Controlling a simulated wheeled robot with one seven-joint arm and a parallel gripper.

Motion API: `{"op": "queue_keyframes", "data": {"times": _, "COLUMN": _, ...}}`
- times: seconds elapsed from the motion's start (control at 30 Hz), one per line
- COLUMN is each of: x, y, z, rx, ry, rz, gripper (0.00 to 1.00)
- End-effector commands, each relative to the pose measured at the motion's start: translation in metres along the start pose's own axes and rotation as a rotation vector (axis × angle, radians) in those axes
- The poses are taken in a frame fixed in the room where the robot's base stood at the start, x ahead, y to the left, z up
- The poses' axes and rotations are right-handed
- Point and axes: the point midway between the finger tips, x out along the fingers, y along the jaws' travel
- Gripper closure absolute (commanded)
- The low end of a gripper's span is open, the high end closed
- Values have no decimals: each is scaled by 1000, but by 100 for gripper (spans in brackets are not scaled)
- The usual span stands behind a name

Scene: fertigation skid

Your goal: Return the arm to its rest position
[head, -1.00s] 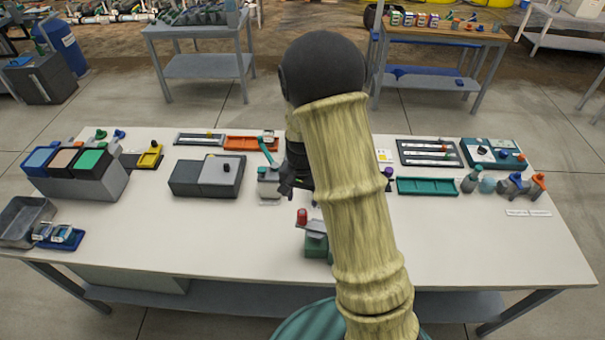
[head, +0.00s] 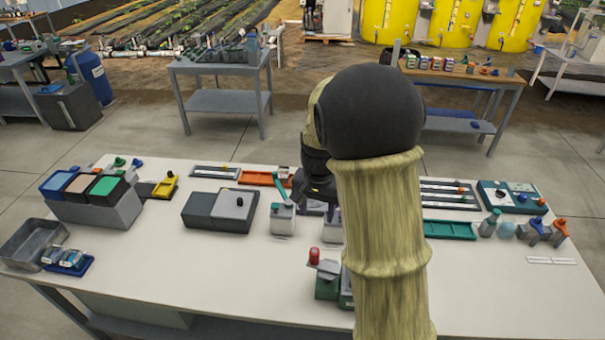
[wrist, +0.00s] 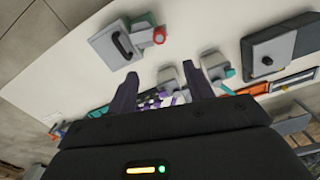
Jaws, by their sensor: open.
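My arm (head: 383,215) rises through the middle of the head view, its dark rounded joint (head: 375,110) above the table. My gripper (wrist: 157,84) is open in the wrist view, its two dark fingers apart with nothing held between them. In the head view the gripper is mostly hidden behind my arm; a dark part of the wrist shows left of it. The wrist view looks down at a slant on the white table (head: 190,270).
Below and beside the arm stand a green block with a red knob (head: 314,257), a dispenser with a teal lever (head: 283,217) and a grey box (head: 232,210). A teal tray (head: 449,230) lies to the right.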

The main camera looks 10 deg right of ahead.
Motion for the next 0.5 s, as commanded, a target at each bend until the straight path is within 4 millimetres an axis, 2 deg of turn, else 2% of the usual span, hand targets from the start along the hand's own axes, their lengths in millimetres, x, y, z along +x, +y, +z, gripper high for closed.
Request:
{"op": "queue_keyframes", "data": {"times": 0.17, "x": 0, "y": 2, "z": 2, "rx": -9, "ry": 4, "rz": -3, "gripper": 48}}
{"op": "queue_keyframes", "data": {"times": 0.27, "x": -3, "y": 9, "z": 12, "rx": -46, "ry": 16, "rz": -15, "gripper": 48}}
{"op": "queue_keyframes", "data": {"times": 0.37, "x": -6, "y": 22, "z": 30, "rx": -119, "ry": 44, "rz": -33, "gripper": 48}}
{"op": "queue_keyframes", "data": {"times": 0.5, "x": -8, "y": 45, "z": 65, "rx": -266, "ry": 104, "rz": -56, "gripper": 48}}
